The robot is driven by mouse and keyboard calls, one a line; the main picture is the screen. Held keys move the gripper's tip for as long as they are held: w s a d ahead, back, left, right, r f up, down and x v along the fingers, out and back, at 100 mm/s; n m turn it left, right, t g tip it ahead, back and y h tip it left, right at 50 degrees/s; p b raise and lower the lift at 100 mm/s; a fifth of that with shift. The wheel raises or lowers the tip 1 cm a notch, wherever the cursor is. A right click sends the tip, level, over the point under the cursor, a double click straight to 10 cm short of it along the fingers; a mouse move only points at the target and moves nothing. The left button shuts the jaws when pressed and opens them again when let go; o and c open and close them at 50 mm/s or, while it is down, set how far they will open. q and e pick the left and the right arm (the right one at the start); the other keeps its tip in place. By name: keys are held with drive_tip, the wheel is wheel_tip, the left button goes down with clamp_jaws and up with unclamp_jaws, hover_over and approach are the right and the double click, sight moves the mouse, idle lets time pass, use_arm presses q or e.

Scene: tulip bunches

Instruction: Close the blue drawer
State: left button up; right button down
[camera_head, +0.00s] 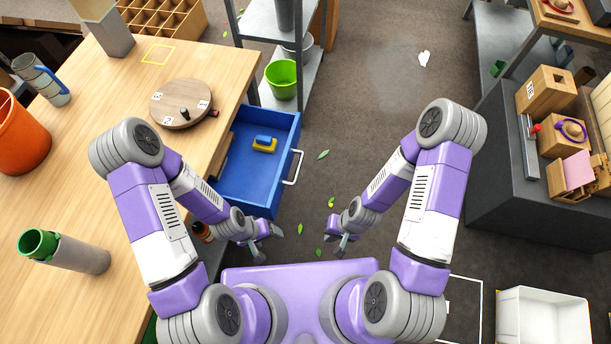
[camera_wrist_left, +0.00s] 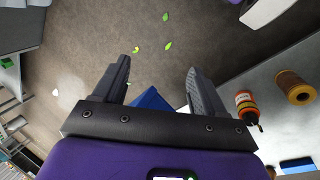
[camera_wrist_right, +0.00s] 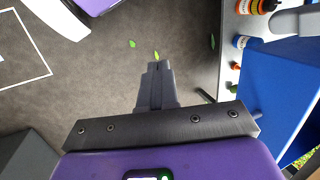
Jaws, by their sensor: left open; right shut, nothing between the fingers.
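The blue drawer (camera_head: 238,185) stands pulled out from under the wooden table, with a pale bar handle (camera_head: 294,168) on its right-hand front. A small blue and yellow object (camera_head: 264,145) lies inside. My left gripper (camera_head: 269,244) is open and empty, just below the drawer's near side and apart from the handle. In the left wrist view a blue corner (camera_wrist_left: 150,99) shows behind its fingers. My right gripper (camera_head: 338,243) is shut and empty over the floor, right of and below the drawer. The drawer (camera_wrist_right: 273,85) also fills the right side of the right wrist view.
The wooden table (camera_head: 110,180) carries a round board (camera_head: 182,103), a grey tube (camera_head: 75,252) and an orange pot (camera_head: 18,135). A shelf with a green bucket (camera_head: 282,79) stands beyond the drawer. Floor right of the handle is open, with scattered leaves (camera_head: 323,155).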

use_arm(q)
drive_tip(key=o, duration=0.5)
drive_tip(key=shift+w+d+f+b, duration=0.1)
drive_tip(key=shift+w+f+b, duration=0.05)
drive_tip(key=shift+f+b, duration=0.2)
drive_tip(key=shift+c, duration=0.2)
use_arm(e)
wheel_tip(320, 180, down, 2)
drive_tip(key=s+m+g+y, duration=0.1)
drive_tip(key=s+m+g, duration=0.2)
use_arm(q)
drive_tip(key=shift+f, duration=0.25)
use_arm(e)
drive_tip(key=m+t+y+b, duration=0.2)
drive_tip(key=m+t+y, duration=0.85)
drive_tip(key=m, duration=0.55)
approach(278, 187)
drive_tip(key=shift+n+g+y, duration=0.3)
drive_tip(key=shift+g+y, duration=0.55)
drive_tip(key=b+x, duration=0.1)
drive_tip(key=x, duration=0.2)
drive_tip(key=w+b+x, duration=0.1)
drive_tip(key=x, duration=0.2)
drive_tip(key=shift+a, duration=0.2)
use_arm(q)
wheel_tip(278, 187, down, 4)
drive_tip(key=shift+f, duration=0.1)
